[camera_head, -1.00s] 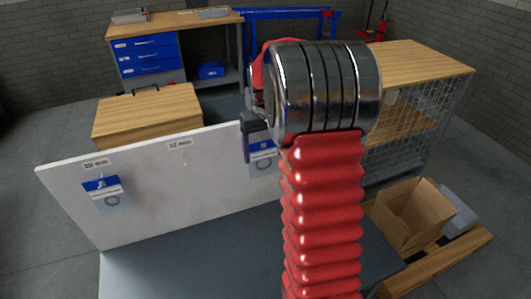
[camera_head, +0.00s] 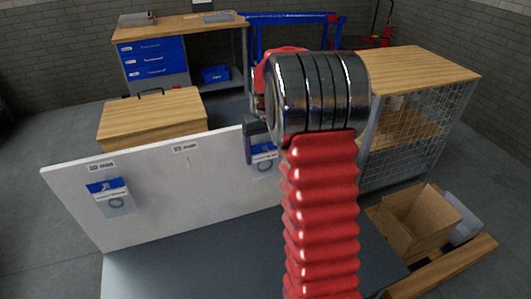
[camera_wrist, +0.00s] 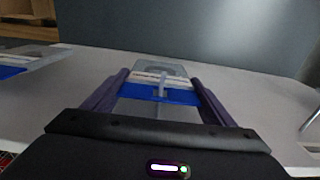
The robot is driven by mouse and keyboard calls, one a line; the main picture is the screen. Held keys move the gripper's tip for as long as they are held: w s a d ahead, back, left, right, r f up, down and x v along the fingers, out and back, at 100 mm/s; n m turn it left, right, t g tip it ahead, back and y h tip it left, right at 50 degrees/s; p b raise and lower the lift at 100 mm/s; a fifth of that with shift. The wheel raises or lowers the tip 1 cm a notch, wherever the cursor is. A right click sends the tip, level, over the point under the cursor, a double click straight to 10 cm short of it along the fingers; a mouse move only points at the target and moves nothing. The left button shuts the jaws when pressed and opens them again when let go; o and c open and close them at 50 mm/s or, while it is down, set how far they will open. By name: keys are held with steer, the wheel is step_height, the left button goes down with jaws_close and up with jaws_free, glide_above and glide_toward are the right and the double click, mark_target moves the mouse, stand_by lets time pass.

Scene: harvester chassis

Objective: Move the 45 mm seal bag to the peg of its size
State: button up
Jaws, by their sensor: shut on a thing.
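My gripper (camera_wrist: 164,82) is shut on a clear seal bag with a blue header (camera_wrist: 158,93), which lies between its two purple fingers in the wrist view. In the head view the held bag (camera_head: 264,160) is at the board's right, partly hidden by my gripper (camera_head: 257,147) and arm. A second blue-headed bag (camera_head: 112,197) with a dark ring hangs under the left label on the white board (camera_head: 190,205). The peg (camera_head: 187,160) under the middle label (camera_head: 185,148) is bare. The size print is too small to read.
Another bag (camera_wrist: 28,58) shows at the left of the wrist view, and a thin metal rod (camera_wrist: 312,113) at its right. The grey bench top (camera_head: 200,260) in front of the board is clear. A cardboard box (camera_head: 415,220) stands at the right.

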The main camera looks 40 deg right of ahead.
stand_by(0.3)
steer(key=o, duration=1.1)
steer(key=shift+r, duration=0.1)
step_height(320, 180, up, 14)
steer(key=shift+s+f, duration=0.1)
steer(key=shift+f, duration=0.15)
stand_by(0.3)
